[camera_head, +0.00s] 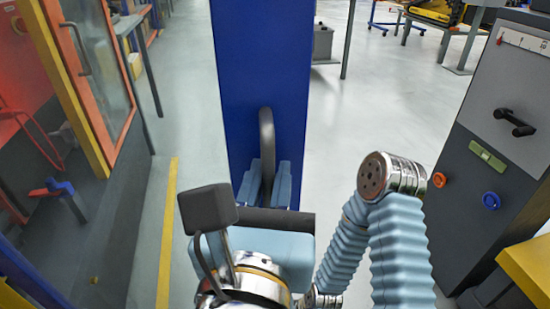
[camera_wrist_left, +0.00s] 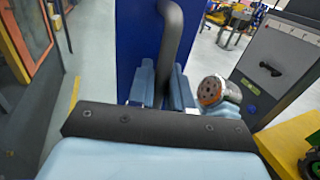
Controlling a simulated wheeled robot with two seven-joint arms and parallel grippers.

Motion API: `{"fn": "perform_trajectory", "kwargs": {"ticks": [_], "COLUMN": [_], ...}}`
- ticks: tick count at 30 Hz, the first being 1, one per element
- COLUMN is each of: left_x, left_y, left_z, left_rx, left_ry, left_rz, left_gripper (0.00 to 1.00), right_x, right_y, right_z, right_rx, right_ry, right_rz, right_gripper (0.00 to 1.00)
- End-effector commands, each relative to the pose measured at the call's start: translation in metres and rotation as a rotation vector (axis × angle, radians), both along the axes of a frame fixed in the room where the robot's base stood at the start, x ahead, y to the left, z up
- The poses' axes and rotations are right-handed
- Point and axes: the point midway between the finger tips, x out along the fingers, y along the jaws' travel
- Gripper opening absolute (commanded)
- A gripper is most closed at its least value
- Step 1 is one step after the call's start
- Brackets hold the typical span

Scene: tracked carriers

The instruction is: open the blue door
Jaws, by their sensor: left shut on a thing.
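The blue door (camera_head: 262,60) is a tall, narrow blue panel at the top middle of the head view, with floor visible on both sides. It also fills the upper middle of the left wrist view (camera_wrist_left: 138,40). Its dark curved handle (camera_head: 267,135) stands out from its face and also shows in the left wrist view (camera_wrist_left: 172,45). My left gripper (camera_head: 266,182) is shut on the handle, with one light blue finger on either side of it. The handle's lower end is hidden between the fingers. My right gripper is not in view.
A dark grey cabinet (camera_head: 480,190) with a black handle and coloured knobs stands at the right. An orange-framed glass door (camera_head: 100,80) and dark wall are at the left. A yellow floor line (camera_head: 167,230) runs along that side.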

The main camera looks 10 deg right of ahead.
Motion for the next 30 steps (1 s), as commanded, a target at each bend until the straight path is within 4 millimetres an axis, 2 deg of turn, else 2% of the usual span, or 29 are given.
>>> {"fn": "perform_trajectory", "kwargs": {"ticks": [6,18,19,21,30], "left_x": [-0.0119,-0.0133,-0.0133,-0.0132,-0.013], "left_y": [0.0053,0.006,0.006,0.0061,0.0063], "left_z": [0.0005,0.0003,0.0003,0.0003,0.0002], "left_rx": [-0.001,-0.001,-0.001,-0.001,-0.001], "left_ry": [0.0,0.001,0.001,0.001,0.0], "left_rz": [-0.027,-0.03,-0.03,-0.03,-0.029], "left_gripper": [0.0,0.0,0.23,0.33,0.35], "right_x": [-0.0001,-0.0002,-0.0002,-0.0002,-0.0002], "right_y": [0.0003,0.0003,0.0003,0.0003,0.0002], "right_z": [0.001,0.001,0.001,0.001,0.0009], "right_rx": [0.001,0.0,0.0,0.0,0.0], "right_ry": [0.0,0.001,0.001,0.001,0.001], "right_rz": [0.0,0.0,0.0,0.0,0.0], "right_gripper": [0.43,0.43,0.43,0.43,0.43]}}
